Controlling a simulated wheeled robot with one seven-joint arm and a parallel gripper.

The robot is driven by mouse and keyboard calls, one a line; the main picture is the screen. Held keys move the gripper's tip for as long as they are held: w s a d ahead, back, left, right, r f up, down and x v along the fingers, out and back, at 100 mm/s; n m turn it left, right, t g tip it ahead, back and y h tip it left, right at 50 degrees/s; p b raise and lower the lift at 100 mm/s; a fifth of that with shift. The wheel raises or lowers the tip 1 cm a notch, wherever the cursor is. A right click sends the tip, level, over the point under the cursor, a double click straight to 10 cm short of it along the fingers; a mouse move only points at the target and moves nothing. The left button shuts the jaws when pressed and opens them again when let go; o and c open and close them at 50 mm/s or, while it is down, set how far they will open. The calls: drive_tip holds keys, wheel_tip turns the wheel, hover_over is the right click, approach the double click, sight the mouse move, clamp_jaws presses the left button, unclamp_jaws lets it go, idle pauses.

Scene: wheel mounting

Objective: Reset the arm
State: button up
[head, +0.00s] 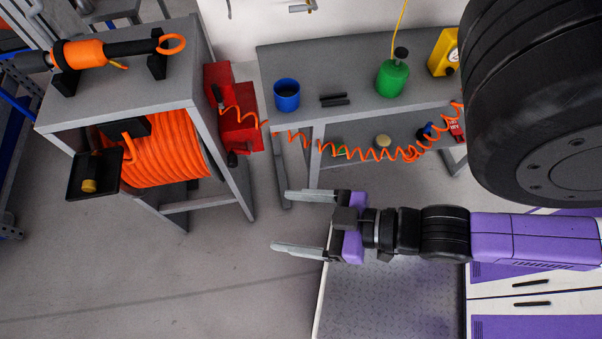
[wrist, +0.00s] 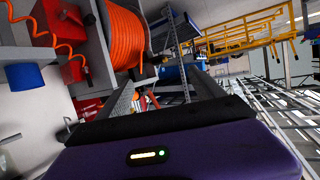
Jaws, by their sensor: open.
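My gripper (head: 290,222) is open and empty in the head view, its two long grey fingers pointing left over the floor. My purple and black arm reaches in from the right, roughly level across the picture. In the wrist view the purple wrist housing fills the bottom, and the gripper fingers (wrist: 165,105) reach away from it with a gap between them. Nothing is between the fingers.
A grey stand (head: 130,88) with an orange hose reel (head: 158,150) and orange-black tool (head: 90,52) stands left. A grey workbench (head: 340,62) holds a blue cup (head: 287,95) and green can (head: 392,78). A large black tyre (head: 520,80) is upper right. Floor (head: 150,285) lower left is clear.

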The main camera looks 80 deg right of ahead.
drive_tip(key=shift+s+d+r+t, duration=0.1)
drive_tip(key=shift+s+r+t, duration=0.2)
drive_tip(key=shift+r, duration=0.55)
drive_tip(key=shift+s+d+r+t, duration=0.1)
drive_tip(key=shift+s+r+t, duration=0.15)
drive_tip(key=shift+r, duration=0.6)
